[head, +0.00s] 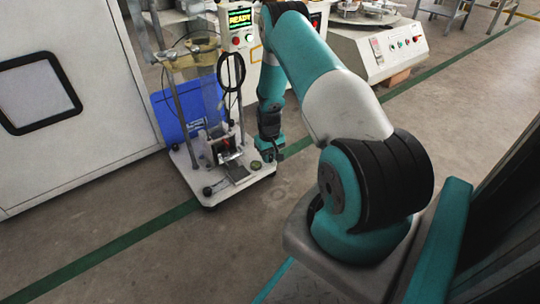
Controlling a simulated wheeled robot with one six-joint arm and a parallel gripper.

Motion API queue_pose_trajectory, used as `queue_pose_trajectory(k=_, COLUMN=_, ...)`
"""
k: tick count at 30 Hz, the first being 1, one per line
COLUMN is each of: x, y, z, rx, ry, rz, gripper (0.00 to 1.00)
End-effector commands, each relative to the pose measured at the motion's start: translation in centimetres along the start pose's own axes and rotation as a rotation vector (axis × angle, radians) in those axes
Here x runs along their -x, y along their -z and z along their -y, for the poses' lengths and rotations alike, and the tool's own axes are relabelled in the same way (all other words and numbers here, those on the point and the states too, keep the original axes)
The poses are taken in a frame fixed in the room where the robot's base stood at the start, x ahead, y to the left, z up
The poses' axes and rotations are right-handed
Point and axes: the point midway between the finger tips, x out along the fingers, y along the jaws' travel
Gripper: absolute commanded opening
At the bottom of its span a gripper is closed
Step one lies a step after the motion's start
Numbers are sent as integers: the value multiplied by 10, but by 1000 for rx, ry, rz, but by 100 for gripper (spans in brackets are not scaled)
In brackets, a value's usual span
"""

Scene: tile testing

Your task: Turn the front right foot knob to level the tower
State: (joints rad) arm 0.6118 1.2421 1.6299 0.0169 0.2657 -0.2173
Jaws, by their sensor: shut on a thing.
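The tower (217,197) stands on the floor left of centre in the head view, with a pale base plate, metal posts and a beige top piece. A small black knob (207,190) shows at the plate's near corner. My gripper (268,154) points down at the plate's right corner. It is shut on the front right foot knob there, which is mostly hidden by the jaws. The view is too small to tell whether the tower is level.
A blue panel (172,117) stands behind the tower. A white cabinet (100,125) is at the left. The floor in front of the tower is clear.

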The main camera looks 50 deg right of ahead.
Motion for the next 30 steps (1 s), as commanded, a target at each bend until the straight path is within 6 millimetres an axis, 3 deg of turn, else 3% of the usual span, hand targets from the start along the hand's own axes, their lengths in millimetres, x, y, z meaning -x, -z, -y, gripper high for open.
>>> queue_pose_trajectory(k=11, x=3, y=-1, z=0, rx=-155, ry=0, rz=5, gripper=6)
queue_pose_trajectory(k=30, x=2, y=0, z=0, rx=-749, ry=0, rz=16, gripper=6)
